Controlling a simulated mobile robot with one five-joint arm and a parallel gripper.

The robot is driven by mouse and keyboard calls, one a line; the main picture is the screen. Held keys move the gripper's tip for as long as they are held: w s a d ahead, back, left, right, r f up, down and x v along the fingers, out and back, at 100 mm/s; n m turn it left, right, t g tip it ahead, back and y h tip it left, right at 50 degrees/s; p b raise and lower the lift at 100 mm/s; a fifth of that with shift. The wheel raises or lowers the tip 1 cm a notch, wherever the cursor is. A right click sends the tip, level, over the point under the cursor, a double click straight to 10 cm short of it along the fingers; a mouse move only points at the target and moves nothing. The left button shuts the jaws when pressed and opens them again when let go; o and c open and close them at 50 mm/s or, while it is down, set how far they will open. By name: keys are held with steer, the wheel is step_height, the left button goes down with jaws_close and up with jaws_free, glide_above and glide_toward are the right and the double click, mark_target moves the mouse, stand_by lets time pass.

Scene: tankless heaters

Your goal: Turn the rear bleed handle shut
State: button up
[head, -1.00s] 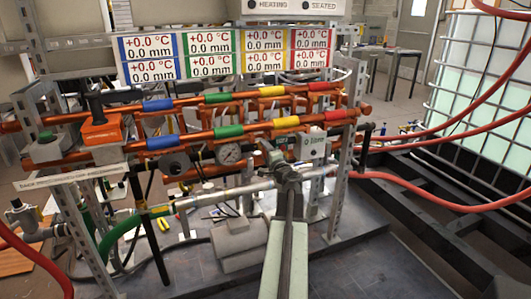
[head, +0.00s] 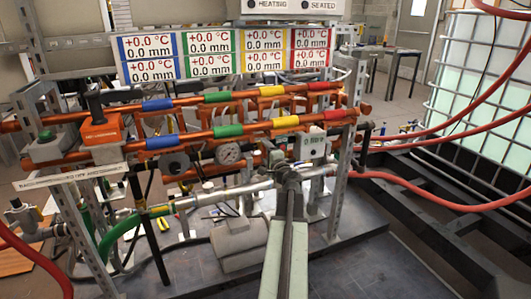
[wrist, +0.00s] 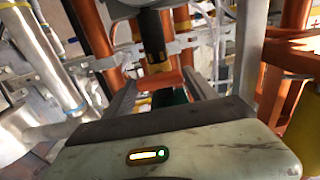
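My arm reaches in from the bottom of the head view, and its end with my gripper (head: 286,168) is among the lower pipes, below the gauge's right. In the wrist view my gripper (wrist: 163,86) has its two grey fingers apart. A small orange piece (wrist: 168,77) shows between the fingertips, below a black stem with a yellow band (wrist: 156,66). I cannot tell whether the fingers touch it, or whether it is the rear bleed handle. No part is clearly marked as that handle in the head view, where my arm end and the pipes hide much.
Copper pipes with coloured bands (head: 228,131) cross above my arm end. A round gauge (head: 228,153) and a small white display box (head: 313,146) hang there. An orange box with a black lever (head: 99,130) is at left.

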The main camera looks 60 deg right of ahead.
steer(key=v, duration=0.7)
steer(key=shift+s+a, duration=0.2)
steer(key=shift+s, duration=0.15)
